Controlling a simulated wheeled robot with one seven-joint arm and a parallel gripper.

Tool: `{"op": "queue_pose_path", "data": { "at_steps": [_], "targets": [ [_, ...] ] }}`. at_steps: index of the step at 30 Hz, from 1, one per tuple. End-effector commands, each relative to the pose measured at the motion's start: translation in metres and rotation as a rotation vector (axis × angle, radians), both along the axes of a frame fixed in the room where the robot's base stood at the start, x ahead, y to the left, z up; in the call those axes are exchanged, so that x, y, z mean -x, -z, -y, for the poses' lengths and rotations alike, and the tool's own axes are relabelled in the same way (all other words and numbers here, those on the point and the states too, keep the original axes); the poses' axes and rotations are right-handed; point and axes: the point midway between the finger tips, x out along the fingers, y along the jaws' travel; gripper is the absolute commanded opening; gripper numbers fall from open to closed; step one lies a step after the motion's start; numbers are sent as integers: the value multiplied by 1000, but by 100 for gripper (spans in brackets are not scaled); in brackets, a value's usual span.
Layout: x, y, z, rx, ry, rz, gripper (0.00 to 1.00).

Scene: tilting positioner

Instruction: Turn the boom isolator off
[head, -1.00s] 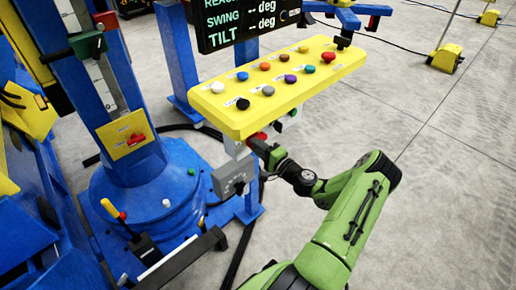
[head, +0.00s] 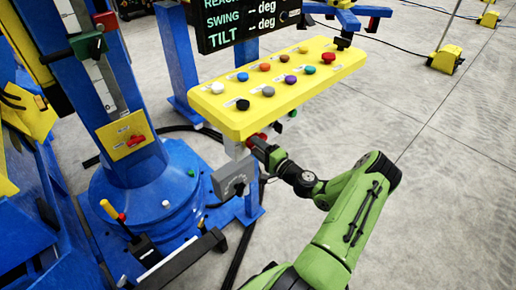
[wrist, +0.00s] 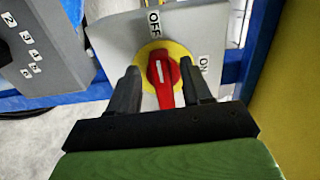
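A red rotary switch handle (wrist: 162,73) sits on a yellow disc on a grey plate, with OFF printed above it and ON to its right. The white line on the handle points up, close to OFF. No name for the switch is readable. My gripper (wrist: 160,82) is open, with one dark finger on each side of the red handle and gaps visible between. In the head view, my gripper (head: 256,143) reaches under the front edge of the yellow console, where the red switch (head: 260,135) is mostly hidden.
The yellow console (head: 230,121) with several coloured knobs hangs just above my gripper. A grey box with a dial (head: 233,180) is close on the left, with its numbers showing in the wrist view (wrist: 38,45). A blue column (head: 125,100) stands further left. Floor on the right is open.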

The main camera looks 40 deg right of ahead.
Motion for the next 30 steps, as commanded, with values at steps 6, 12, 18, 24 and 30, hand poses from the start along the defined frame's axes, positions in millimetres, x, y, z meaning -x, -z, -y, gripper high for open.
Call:
{"op": "queue_pose_path", "data": {
  "at_steps": [6,12,18,24,30],
  "targets": [
    [8,0,1,-3,0,-1,49],
    [57,-2,3,-5,5,-2,49],
    [114,-2,4,-3,6,-1,49],
    [151,-1,5,-1,2,0,49],
    [158,0,4,-1,0,1,49]
  ]
}}
